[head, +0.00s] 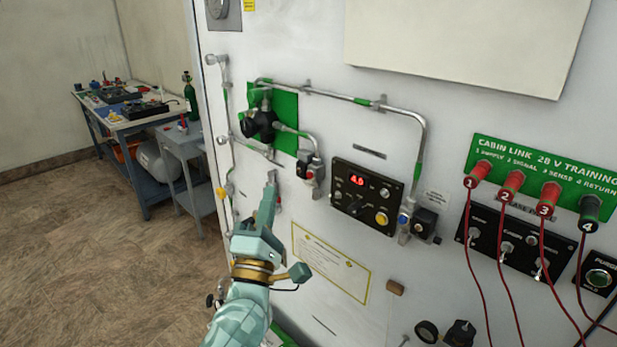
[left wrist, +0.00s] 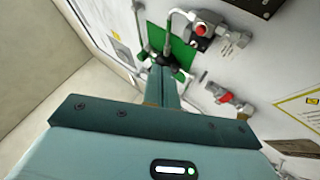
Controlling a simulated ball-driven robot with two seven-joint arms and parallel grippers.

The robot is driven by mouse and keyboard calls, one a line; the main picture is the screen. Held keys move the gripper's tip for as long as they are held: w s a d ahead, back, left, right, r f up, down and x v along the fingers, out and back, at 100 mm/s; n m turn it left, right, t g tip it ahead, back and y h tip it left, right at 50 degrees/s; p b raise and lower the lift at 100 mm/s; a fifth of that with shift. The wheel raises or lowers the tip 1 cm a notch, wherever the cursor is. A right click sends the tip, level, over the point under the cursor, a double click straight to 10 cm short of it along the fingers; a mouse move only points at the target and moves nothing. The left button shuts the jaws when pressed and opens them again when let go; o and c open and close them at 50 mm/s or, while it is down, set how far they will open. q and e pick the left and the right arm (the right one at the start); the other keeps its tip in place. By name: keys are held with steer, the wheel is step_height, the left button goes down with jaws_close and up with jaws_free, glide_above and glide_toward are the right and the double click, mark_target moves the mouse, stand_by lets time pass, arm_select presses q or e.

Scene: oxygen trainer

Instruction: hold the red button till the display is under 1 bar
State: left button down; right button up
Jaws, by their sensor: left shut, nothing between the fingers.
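A small block on the pipe carries a red round button (left wrist: 200,29) in the left wrist view. The same block with its red button (head: 309,170) shows in the head view, below the green plate. The display (head: 357,181) on a black panel shows red digits that look like 4.0. My left gripper (head: 271,181) is shut and empty, pointing up along the wall. In the head view its tips appear left of and slightly below the button, apart from it. The closed fingers also show in the left wrist view (left wrist: 161,82). My right gripper is not in view.
A black valve knob (head: 260,124) sits on the green plate (head: 287,101). A red-handled valve (left wrist: 222,96) is close to the left fingers. Metal pipes run along the white wall. Red cables (head: 511,235) hang at the right. A workbench (head: 130,122) stands at the far left.

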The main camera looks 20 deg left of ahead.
mark_target(309, 176)
arm_select(q)
steer(key=w+d, duration=0.2)
steer(key=w, duration=0.4)
steer(key=shift+d+b, duration=0.15)
steer(key=shift+b, duration=0.25)
steer(key=shift+w, duration=0.1)
stand_by(1.6)
steer(key=shift+w+d, duration=0.1)
steer(key=shift+w, duration=0.25)
steer(key=shift+w+d, duration=0.15)
steer(key=shift+w, duration=0.2)
stand_by(4.6)
